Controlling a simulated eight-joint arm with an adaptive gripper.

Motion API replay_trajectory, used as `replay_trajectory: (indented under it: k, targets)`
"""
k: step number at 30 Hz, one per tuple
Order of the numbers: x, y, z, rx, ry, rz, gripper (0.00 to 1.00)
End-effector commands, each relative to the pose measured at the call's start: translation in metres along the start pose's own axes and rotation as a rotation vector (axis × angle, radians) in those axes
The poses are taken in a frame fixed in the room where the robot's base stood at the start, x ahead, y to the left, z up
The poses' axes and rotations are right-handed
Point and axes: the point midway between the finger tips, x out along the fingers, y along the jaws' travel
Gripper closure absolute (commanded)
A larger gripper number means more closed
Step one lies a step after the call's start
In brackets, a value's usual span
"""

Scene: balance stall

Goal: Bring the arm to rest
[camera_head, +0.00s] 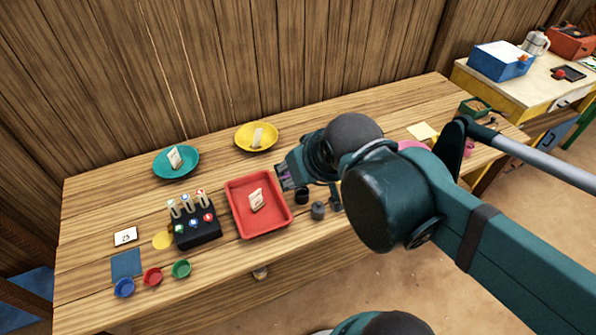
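My arm reaches in from the right edge and stretches over the wooden table (90,215). Its dark teal links and round joints cover the middle of the table from view. My gripper (283,178) is at the arm's left end, just right of the upper right corner of a red tray (273,232). I see it mostly from behind and the side, and its fingers are small and partly hidden. I cannot tell whether it is open or shut, or whether it holds anything.
A teal plate (190,172), a yellow plate (243,147) and the tray each bear a pale packet. A black rack (198,236) stands left of the tray. Small dark weights (318,211) sit below my gripper. Small coloured cups (152,277) line the front left.

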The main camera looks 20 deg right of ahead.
Motion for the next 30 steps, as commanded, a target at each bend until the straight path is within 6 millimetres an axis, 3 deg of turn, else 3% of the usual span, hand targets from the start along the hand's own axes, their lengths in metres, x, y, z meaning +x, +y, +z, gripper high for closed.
replay_trajectory:
  k: [11, 30]
  targets:
    - [0.013, 0.0, 0.009, 0.001, 0.0, 0.0, 0.61]
    - [0.012, 0.0, 0.009, 0.001, 0.0, 0.0, 0.61]
